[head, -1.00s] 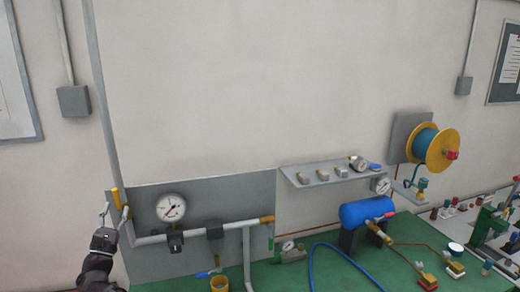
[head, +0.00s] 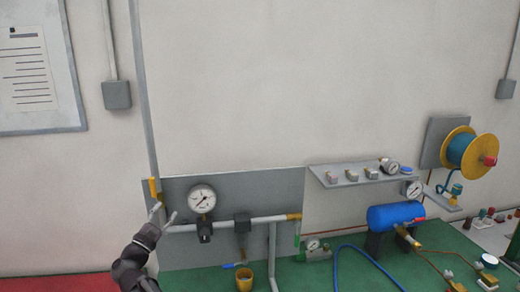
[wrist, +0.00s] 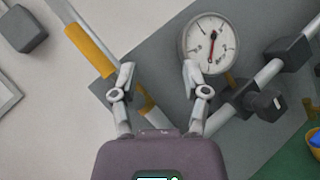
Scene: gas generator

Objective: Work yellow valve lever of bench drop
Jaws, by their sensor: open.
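The yellow lever (head: 155,189) lies along the grey vertical pipe at the left edge of the grey wall panel. In the wrist view the yellow lever (wrist: 91,50) lies slanted at the upper left, beyond the left fingertip. My gripper (head: 164,212) is open and empty, in front of the panel just below and right of the lever in the head view. In the wrist view my gripper (wrist: 158,72) has its two fingers spread, with grey panel between the tips. A second yellow piece on the pipe is partly hidden behind the left finger.
A round gauge (head: 202,198) is close to the right of my gripper, above the horizontal pipe (head: 264,220). A yellow cup (head: 245,279) and a blue tank (head: 396,216) are farther right. Bare wall is to the left and above.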

